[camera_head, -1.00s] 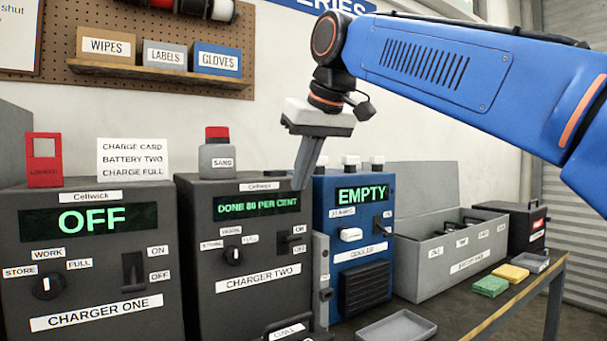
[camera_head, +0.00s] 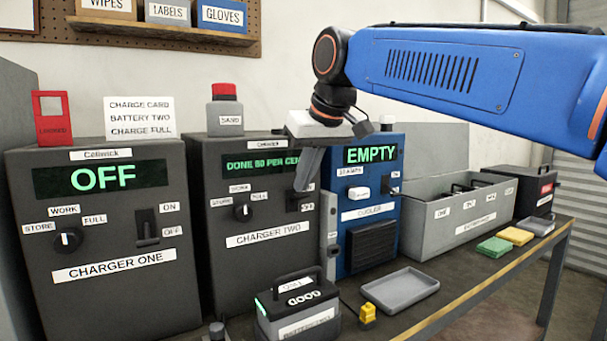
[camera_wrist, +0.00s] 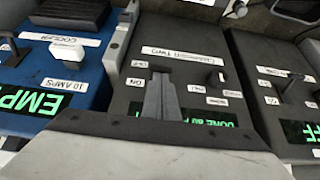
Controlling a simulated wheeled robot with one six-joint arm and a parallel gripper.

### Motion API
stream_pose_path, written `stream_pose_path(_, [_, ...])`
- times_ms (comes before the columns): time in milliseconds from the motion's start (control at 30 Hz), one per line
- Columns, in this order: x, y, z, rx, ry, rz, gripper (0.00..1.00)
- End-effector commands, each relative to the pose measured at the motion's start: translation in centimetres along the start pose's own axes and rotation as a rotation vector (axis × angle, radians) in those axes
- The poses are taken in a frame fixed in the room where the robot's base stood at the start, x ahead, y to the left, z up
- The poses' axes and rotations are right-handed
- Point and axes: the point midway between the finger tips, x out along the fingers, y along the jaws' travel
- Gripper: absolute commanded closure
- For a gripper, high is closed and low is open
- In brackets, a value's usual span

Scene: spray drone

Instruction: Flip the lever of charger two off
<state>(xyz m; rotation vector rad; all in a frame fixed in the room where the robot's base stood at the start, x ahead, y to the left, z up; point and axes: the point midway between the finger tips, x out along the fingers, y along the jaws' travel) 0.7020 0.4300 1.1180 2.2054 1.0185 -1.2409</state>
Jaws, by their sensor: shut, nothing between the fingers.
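Charger two (camera_head: 265,270) is a dark grey box whose display (camera_head: 258,163) reads DONE 80 PER CENT. My gripper (camera_head: 304,188) is shut and empty, its fingers pointing down at the upper right of charger two's front, over the switch area. The fingers cover most of the lever in the head view. ON and OFF labels sit beside them. In the wrist view, which is upside down, the shut fingers (camera_wrist: 160,92) lie over the same switch area. I cannot tell whether they touch the lever or how it is set. Charger two's knob (camera_head: 242,212) is to the left.
Charger one (camera_head: 100,300), reading OFF, stands to the left. The blue cooler (camera_head: 365,225), reading EMPTY, is close on the right. A battery (camera_head: 298,312) marked GOOD stands in front of charger two. An empty grey tray (camera_head: 399,291) and a yellow connector (camera_head: 368,315) lie nearby.

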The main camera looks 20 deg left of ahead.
Motion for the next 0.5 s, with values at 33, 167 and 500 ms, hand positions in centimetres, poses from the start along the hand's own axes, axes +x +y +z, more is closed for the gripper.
stream_pose_path(33, [0.0, 0.0, -0.01, 0.0, 0.0, 0.0, 1.0])
stream_pose_path(167, [-0.01, 0.0, -0.01, 0.0, 0.0, 0.0, 1.0])
stream_pose_path(500, [0.03, 0.0, 0.44, 0.0, 0.048, 0.0, 1.0])
